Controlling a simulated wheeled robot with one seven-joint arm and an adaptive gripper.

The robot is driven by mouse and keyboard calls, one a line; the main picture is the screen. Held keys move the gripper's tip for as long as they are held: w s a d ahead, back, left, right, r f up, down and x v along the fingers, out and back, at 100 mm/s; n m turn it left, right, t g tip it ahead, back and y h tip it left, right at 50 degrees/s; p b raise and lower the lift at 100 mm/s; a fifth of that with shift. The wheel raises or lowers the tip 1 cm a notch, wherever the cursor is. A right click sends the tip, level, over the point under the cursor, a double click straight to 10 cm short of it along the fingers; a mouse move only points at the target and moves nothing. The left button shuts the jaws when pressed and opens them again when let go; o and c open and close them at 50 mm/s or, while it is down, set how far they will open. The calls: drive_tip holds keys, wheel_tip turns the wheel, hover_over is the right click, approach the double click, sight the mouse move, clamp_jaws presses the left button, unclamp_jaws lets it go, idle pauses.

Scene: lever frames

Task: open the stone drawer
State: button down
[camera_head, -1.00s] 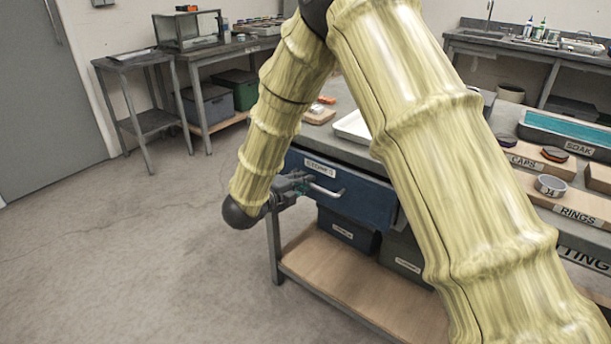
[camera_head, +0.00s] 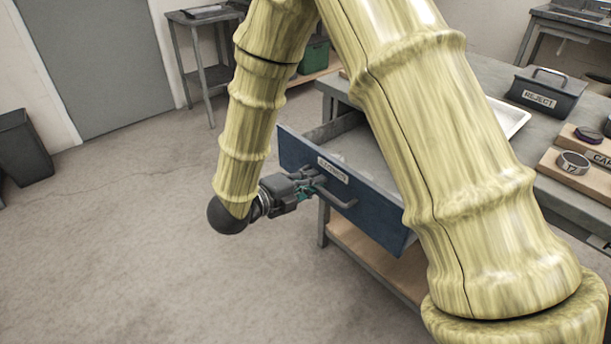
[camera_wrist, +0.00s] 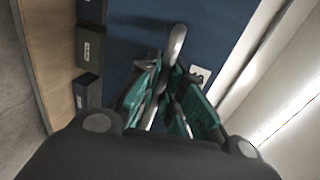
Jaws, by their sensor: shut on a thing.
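The stone drawer (camera_head: 375,210) has a blue front with a white label and a grey bar handle (camera_head: 338,197). In the head view it stands pulled out of the bench, and its grey inside shows behind the front. My gripper (camera_head: 312,183) is at the front, shut on the handle near its left end. In the wrist view the green-padded fingers (camera_wrist: 172,105) are around the handle (camera_wrist: 175,45), with the blue front (camera_wrist: 135,30) behind. My arm hides the drawer's right rear part.
A bench top (camera_head: 490,80) carries a white tray (camera_head: 508,117), a REJECT box (camera_head: 545,92) and wooden boards at right. A lower wooden shelf (camera_head: 375,262) is under the drawer. Open floor lies to the left, with a dark bin (camera_head: 24,148) at the far left.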

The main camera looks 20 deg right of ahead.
drive_tip(key=shift+s+a, duration=0.1)
idle(0.3)
drive_tip(key=c, duration=1.5)
unclamp_jaws()
drive_tip(key=shift+a, duration=0.1)
drive_tip(key=v, duration=1.2)
drive_tip(key=shift+f, duration=0.1)
